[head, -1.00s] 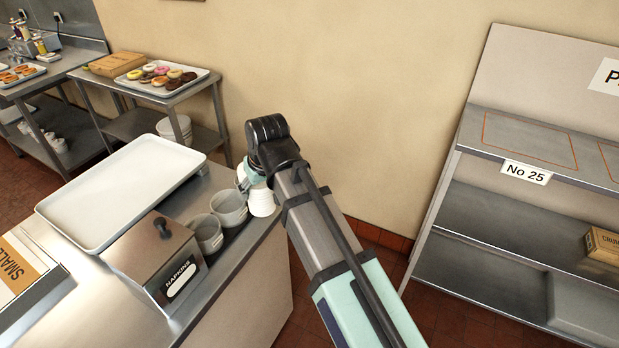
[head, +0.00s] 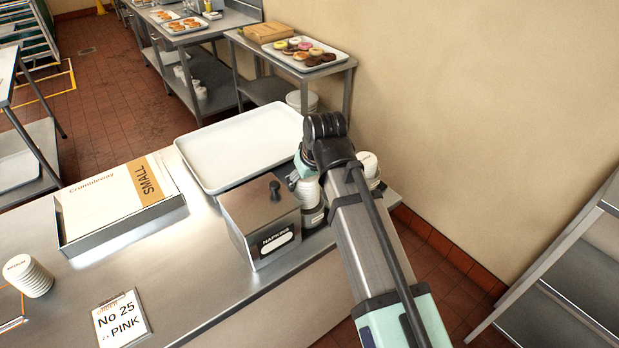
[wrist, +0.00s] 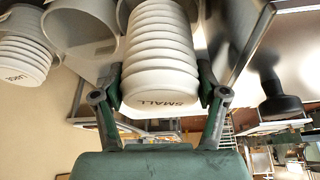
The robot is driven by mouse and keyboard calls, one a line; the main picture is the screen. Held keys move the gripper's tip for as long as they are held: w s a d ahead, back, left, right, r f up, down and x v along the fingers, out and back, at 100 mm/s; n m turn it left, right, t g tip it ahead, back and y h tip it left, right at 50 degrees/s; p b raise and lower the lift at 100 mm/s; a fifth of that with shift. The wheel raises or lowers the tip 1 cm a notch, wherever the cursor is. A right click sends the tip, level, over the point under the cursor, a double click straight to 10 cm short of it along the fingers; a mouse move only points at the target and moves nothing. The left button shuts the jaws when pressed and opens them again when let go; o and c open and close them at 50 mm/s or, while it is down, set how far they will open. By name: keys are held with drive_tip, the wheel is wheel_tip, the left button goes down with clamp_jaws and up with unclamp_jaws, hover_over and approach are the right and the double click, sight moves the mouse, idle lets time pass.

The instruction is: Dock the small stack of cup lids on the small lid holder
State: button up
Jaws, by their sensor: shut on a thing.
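The small stack of white cup lids (wrist: 162,48), its end marked SMALL, is between the two fingers of my gripper (wrist: 160,84) in the wrist view. My gripper is shut on it. In the head view the stack (head: 308,193) appears upright at the grey small lid holder (head: 313,218), beside the napkin box. My arm partly covers both. I cannot tell whether the stack is seated in the holder or just above it.
An empty grey holder (wrist: 82,30) and a stack marked LARGE (wrist: 25,60) are beside it. The napkin box (head: 262,222) stands close on the other side. A white tray (head: 240,150) lies behind. A medium lid stack (head: 28,275) stands at far left.

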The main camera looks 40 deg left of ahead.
sight(312, 182)
drive_tip(key=shift+f+b, duration=1.3)
drive_tip(key=shift+f, duration=0.9)
drive_tip(key=shift+p, duration=0.45)
drive_tip(key=shift+f+b, duration=0.3)
drive_tip(key=shift+f, duration=0.3)
drive_tip(key=o, duration=0.9)
drive_tip(key=shift+d+r, duration=0.1)
drive_tip(key=shift+p+v, duration=3.85)
drive_tip(key=shift+v, duration=1.6)
